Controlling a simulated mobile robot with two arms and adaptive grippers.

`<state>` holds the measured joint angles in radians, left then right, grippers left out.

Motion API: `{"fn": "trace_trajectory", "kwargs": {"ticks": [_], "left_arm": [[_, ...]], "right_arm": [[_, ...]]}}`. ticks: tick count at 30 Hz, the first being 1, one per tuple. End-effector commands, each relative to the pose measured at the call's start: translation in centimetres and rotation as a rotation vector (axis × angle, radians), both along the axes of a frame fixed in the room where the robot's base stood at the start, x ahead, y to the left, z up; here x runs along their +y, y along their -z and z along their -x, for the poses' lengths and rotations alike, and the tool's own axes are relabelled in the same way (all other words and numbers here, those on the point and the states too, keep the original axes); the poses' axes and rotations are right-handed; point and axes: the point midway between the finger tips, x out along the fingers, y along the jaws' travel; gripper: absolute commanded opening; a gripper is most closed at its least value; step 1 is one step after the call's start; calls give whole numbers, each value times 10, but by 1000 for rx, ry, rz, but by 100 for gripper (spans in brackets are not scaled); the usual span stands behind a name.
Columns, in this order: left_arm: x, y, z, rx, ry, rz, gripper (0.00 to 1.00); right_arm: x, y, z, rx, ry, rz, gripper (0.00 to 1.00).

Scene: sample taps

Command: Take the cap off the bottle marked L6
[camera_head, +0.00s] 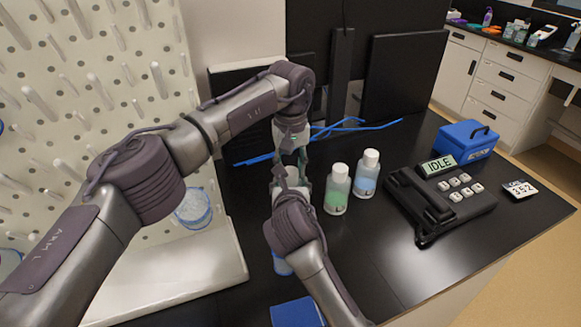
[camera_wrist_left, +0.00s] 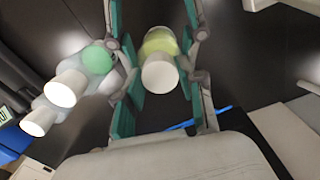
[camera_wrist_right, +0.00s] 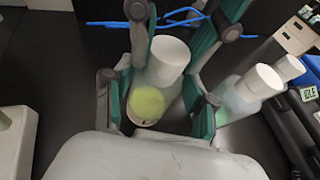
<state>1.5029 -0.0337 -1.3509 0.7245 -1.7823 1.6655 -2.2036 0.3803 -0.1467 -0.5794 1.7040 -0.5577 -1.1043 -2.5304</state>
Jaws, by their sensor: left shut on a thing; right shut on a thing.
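A bottle with yellow-green liquid and a white cap is between my two grippers, and my arms mostly hide it in the head view. My left gripper (camera_head: 291,148) comes down from above and is shut on the white cap (camera_wrist_left: 160,72). My right gripper (camera_head: 291,180) comes from the near side and is shut on the bottle's body (camera_wrist_right: 148,104). The cap also shows in the right wrist view (camera_wrist_right: 169,56), still on the bottle. I cannot read this bottle's label. Two other white-capped bottles, one green (camera_head: 336,192) and one pale blue (camera_head: 366,176), stand upright to the right.
A black device (camera_head: 440,200) showing IDLE, a card reading 352 (camera_head: 520,189) and a blue box (camera_head: 468,140) are at the right. A clear beaker (camera_head: 193,208) and a white pegboard (camera_head: 90,90) are at the left. Blue cables (camera_head: 345,125) lie behind. A blue object (camera_head: 297,312) is at the front.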

Motion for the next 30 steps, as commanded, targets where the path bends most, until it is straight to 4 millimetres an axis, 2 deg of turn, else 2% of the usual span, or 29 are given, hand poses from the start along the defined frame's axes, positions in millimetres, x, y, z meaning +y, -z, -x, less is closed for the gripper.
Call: {"fn": "trace_trajectory", "kwargs": {"ticks": [3, 7, 17, 18, 21, 30], "left_arm": [[0, 0, 0, -1, -210, 0, 0], [0, -1, 0, -2, -363, -1, 0], [0, 0, 0, -1, -400, 0, 0], [0, 0, 0, -1, -399, 0, 45], [0, 0, 0, -1, -399, 0, 62], [1, 0, 0, 0, -398, -1, 64]], "right_arm": [[0, 1, 0, 1, 0, 0, 0], [0, 1, 0, 1, 0, 0, 0], [0, 1, 0, 1, 0, 0, 0], [0, 1, 0, 1, 0, 0, 0], [0, 1, 0, 1, 0, 0, 0], [-1, 0, 0, 1, 1, 0, 0]]}}
